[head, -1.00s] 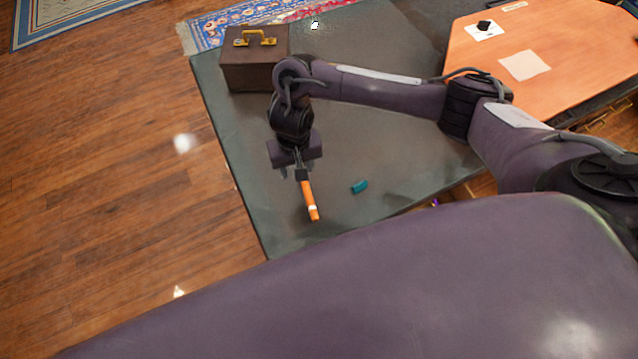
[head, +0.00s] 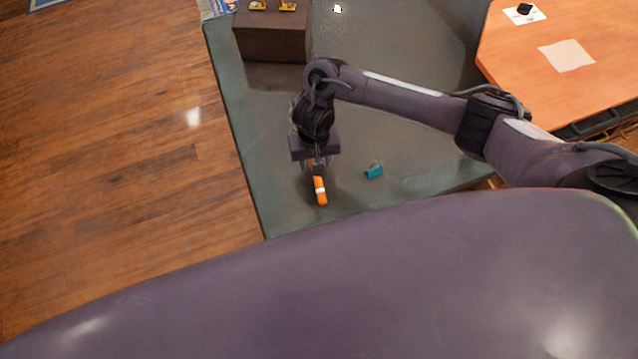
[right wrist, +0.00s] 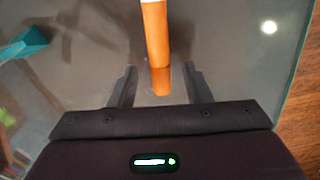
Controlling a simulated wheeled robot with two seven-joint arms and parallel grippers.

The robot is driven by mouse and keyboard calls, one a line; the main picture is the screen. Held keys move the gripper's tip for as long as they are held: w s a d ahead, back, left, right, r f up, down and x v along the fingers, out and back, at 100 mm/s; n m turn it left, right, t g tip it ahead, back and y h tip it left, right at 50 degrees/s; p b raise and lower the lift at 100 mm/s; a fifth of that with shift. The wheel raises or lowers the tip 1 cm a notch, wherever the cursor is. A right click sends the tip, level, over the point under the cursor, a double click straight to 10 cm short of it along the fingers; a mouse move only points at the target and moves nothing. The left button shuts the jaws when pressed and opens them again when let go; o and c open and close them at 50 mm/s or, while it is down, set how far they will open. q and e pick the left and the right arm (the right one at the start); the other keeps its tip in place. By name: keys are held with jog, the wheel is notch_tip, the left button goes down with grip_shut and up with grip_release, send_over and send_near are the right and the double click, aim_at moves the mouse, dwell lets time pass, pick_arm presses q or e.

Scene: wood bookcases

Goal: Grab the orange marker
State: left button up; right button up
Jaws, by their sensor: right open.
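The orange marker (head: 320,190), with a white band, lies on the dark grey-green table (head: 400,45) near its front left corner. In the right wrist view the marker (right wrist: 158,45) points into the gap between the two fingers, with space on both sides of it. My right gripper (head: 318,166) is above the marker's far end in the head view. In the right wrist view my right gripper (right wrist: 158,75) is open, its fingers apart. The fingertips are partly hidden by the wrist in the head view. My left gripper is not in view.
A small teal object (head: 374,170) lies right of the marker; it also shows in the right wrist view (right wrist: 22,45). A dark brown case (head: 270,38) stands at the table's back left. An orange-topped table (head: 600,80) is at the right, and wooden floor (head: 110,150) at the left.

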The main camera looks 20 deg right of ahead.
grip_shut()
dwell(0.3)
